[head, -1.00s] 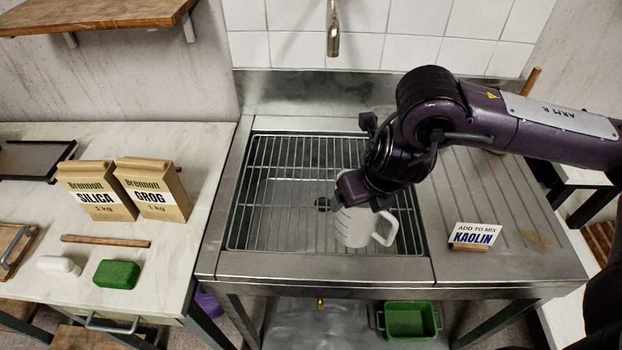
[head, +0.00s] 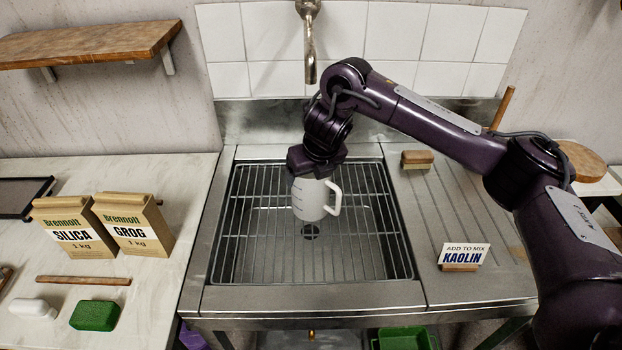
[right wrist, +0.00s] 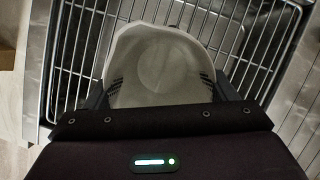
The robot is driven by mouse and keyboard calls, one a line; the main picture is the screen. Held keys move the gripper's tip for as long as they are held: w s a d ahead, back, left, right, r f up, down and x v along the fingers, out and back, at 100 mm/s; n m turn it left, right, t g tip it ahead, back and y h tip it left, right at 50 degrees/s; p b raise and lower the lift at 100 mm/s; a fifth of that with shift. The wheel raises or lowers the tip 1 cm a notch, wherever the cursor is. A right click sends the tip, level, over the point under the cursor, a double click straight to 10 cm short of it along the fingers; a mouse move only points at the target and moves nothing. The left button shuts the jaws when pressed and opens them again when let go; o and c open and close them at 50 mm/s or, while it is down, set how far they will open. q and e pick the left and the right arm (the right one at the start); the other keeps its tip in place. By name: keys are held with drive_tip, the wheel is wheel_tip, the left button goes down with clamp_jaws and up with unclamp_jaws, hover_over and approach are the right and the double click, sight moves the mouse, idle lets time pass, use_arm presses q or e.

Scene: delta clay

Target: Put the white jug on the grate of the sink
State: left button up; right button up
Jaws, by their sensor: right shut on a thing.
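The white jug (head: 308,201) hangs upright over the sink grate (head: 262,262), with its handle to the right in the head view. My right gripper (head: 314,172) is shut on the jug near its rim from above. In the right wrist view the jug (right wrist: 160,75) shows its open mouth and empty inside between the fingers, with grate bars around it. The head view does not clearly show whether the jug's base touches the grate. My left gripper is not in view.
A tap (head: 308,45) hangs over the sink's back. The drainboard at right holds a brush (head: 417,159) and a KAOLIN sign (head: 463,256). At left, the counter holds SILICA (head: 75,228) and GROG (head: 133,225) bags and a green block (head: 95,315). Much of the grate is clear.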

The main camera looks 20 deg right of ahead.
drive_tip(key=shift+f, duration=0.85)
drive_tip(key=shift+f, duration=0.15)
drive_tip(key=o, duration=1.3)
drive_tip(key=w+p+v, duration=0.1)
drive_tip(key=p+v, duration=0.1)
drive_tip(key=v, duration=0.3)
drive_tip(key=s, duration=0.4)
drive_tip(key=s+d, duration=0.1)
drive_tip(key=s, duration=0.8)
drive_tip(key=shift+d, duration=0.2)
